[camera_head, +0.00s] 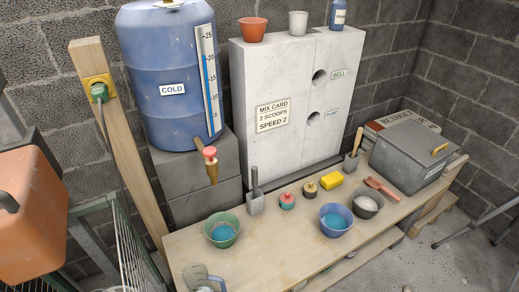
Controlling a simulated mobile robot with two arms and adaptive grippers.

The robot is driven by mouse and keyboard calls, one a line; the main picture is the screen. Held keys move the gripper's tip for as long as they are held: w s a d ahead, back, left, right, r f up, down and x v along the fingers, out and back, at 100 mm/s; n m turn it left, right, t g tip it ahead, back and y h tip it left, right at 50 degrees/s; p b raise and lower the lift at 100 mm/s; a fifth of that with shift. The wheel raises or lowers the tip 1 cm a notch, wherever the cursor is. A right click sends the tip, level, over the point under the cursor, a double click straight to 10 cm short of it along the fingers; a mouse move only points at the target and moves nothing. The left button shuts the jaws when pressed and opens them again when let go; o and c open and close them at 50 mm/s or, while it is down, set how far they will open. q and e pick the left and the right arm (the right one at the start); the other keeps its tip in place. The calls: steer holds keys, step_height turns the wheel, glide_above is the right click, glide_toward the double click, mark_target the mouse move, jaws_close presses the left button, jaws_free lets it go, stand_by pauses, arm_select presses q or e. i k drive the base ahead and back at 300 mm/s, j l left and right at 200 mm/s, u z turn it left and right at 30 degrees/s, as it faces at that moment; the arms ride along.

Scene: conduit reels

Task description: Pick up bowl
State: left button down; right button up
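Three bowls stand upright on the wooden bench (270,250) in the head view. A green bowl (213,240) with blue contents is at the left. A blue bowl (335,232) with blue contents is right of centre. A dark grey bowl (366,212) with pale contents stands just behind and right of the blue one. The task does not say which bowl. Neither of my grippers can be made out in this view.
A blue COLD barrel (165,60) with a tap (210,165) stands behind the green bowl. Bare bench lies between the green and blue bowls.

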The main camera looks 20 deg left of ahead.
mark_target(222, 228)
steer(key=u, duration=1.05)
steer(key=l+u, duration=0.1)
steer(key=u, duration=0.7)
steer(key=l+u, duration=0.15)
steer(key=u, duration=0.65)
steer(key=k+l, duration=0.25)
steer(key=l, duration=0.15)
steer(key=k+l, duration=0.3)
steer(key=l, duration=0.15)
steer(key=k+l, duration=0.25)
steer(key=l, duration=0.15)
steer(key=u, duration=0.05)
